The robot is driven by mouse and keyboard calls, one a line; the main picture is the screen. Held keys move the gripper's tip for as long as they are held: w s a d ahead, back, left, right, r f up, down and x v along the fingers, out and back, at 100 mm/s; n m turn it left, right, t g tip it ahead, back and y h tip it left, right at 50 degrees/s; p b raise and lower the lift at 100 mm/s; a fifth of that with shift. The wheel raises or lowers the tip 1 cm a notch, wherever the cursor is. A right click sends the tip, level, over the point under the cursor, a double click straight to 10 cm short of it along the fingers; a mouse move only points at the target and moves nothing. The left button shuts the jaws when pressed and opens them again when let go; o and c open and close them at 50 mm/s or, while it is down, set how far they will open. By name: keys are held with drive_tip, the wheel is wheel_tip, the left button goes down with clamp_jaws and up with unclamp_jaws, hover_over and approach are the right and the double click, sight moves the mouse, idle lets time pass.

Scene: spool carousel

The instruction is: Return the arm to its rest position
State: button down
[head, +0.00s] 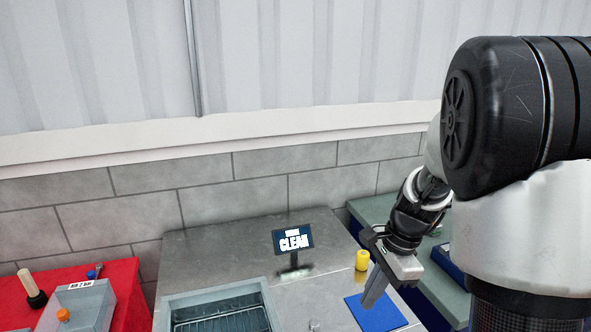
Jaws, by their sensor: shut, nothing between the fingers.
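My gripper (372,294) hangs at the end of my bent arm at the right of the head view. Its fingers point down and are shut with nothing between them. A yellow cylinder (362,260) stands just behind and left of the gripper. My large upper arm links fill the right side of the view and hide what is behind them.
A green-grey table (375,212) with a blue tray (446,258) is at right.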

drive_tip(key=s+a+r+n+t+h, duration=0.1)
drive_tip(key=s+a+r+n+t, duration=0.1)
drive_tip(key=s+r+n, duration=0.5)
drive_tip(key=s+a+r+n+t+h, duration=0.1)
drive_tip(key=s+a+r+n+t, duration=0.1)
drive_tip(key=s+r+n, duration=0.6)
drive_tip(key=shift+s+r+n+t+h, duration=0.3)
drive_tip(key=shift+s+n+t+h, duration=0.1)
drive_tip(key=shift+s+t, duration=0.2)
drive_tip(key=shift+a, duration=0.1)
